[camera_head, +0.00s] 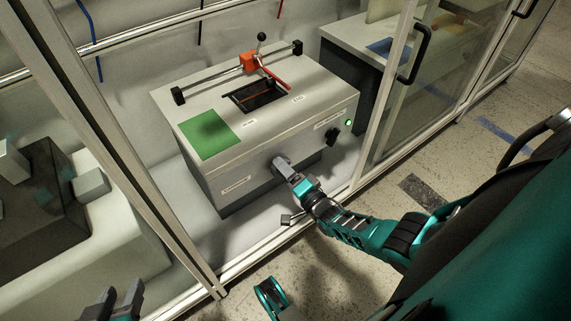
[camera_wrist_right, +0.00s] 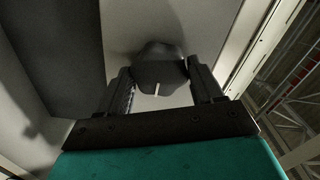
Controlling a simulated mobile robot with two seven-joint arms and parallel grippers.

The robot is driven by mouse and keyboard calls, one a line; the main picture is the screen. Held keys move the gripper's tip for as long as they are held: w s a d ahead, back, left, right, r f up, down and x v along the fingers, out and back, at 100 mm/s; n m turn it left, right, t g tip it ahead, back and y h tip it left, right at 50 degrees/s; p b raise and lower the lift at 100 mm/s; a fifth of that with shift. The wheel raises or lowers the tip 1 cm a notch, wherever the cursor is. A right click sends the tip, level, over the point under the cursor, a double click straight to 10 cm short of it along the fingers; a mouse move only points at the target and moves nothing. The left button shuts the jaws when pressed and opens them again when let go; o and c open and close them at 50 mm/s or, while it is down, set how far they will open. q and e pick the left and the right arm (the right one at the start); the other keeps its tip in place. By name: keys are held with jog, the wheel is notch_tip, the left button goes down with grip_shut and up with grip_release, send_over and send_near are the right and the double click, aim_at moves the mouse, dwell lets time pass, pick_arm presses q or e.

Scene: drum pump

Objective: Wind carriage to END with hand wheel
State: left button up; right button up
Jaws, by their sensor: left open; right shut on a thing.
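The hand wheel (camera_wrist_right: 160,66), a dark lobed knob with a white mark, sits between the fingers of my right gripper in the right wrist view. My right gripper (camera_head: 286,168) is shut on it at the front face of the grey machine (camera_head: 235,178). It largely hides the wheel in the head view. The orange carriage (camera_head: 248,63) is on the rail (camera_head: 216,78), nearer the right black end block (camera_head: 297,47) than the left one (camera_head: 178,95). My left gripper (camera_head: 117,303) is open and empty at the lower left, away from the machine.
A red lever (camera_head: 275,77) lies by a dark slot in the machine top. A green panel (camera_head: 209,134) is at left. A black knob (camera_head: 331,137) and green lamp (camera_head: 349,123) are on the front. Enclosure posts (camera_head: 120,150) and an open glass door (camera_head: 430,80) flank the machine.

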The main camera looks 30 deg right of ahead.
jog(key=shift+m, duration=5.1)
jog(key=o, duration=1)
jog(key=shift+o, duration=0.2)
